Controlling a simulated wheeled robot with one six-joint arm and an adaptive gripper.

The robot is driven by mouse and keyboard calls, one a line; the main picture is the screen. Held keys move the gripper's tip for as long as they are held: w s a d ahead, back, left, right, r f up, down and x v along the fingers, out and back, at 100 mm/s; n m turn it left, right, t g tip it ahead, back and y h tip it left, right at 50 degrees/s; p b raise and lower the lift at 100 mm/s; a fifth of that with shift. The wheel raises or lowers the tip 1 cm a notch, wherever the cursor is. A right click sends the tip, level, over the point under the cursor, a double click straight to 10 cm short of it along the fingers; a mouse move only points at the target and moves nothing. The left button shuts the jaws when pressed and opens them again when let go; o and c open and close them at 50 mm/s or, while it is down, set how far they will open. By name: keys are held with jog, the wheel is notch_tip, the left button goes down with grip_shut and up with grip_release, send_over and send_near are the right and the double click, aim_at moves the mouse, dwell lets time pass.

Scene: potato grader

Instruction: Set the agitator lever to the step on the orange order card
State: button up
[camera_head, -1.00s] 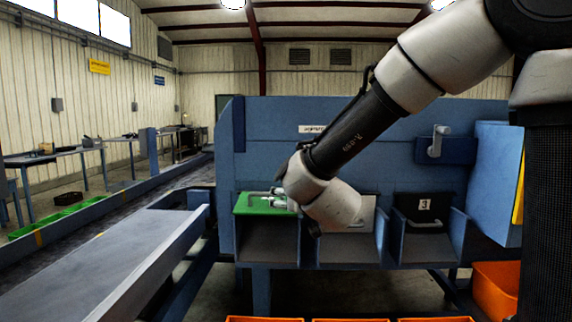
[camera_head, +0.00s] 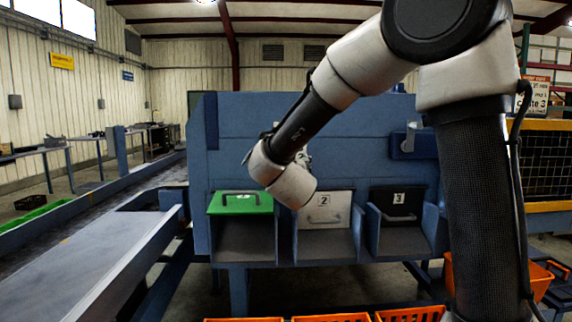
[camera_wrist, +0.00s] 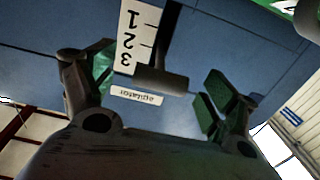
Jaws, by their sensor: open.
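In the wrist view a dark T-shaped agitator lever (camera_wrist: 162,80) hangs between my open gripper's (camera_wrist: 156,76) green-padded fingers, with no clear contact. A white scale (camera_wrist: 139,30) marked 1, 2 and 3 runs beside its stem. The handle bar appears near the 3 end, but I cannot tell the exact step. A label reading "agitator" (camera_wrist: 137,95) lies beside the handle. In the head view my wrist hides the lever and most of the gripper. A card with an orange-red band (camera_head: 537,94) at the far right reads "crate 3"; its other text is partly hidden.
The blue grader panel (camera_head: 350,125) stands behind my arm. Below it are a green flap (camera_head: 228,206), a white flap 2 (camera_head: 338,209) and a black flap 3 (camera_head: 410,203). A grey handle (camera_head: 409,138) sits at the panel's right. Orange crates (camera_head: 335,317) stand in front.

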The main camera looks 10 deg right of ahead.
jog(key=shift+w, duration=0.2)
jog(key=c, duration=1.4)
jog(key=f, duration=0.4)
jog(key=w+f, duration=0.1)
jog(key=f, duration=0.2)
jog(key=shift+d+f, duration=0.1)
jog(key=shift+d, duration=0.05)
jog(key=shift+c, duration=0.4)
jog(key=o, duration=1.5)
jog(key=s, duration=0.4)
jog(key=s+a, duration=0.1)
jog(key=s, duration=0.2)
jog(key=s+a, duration=0.1)
jog(key=s, duration=0.3)
jog(key=shift+s+a, duration=0.15)
jog(key=shift+s, duration=0.2)
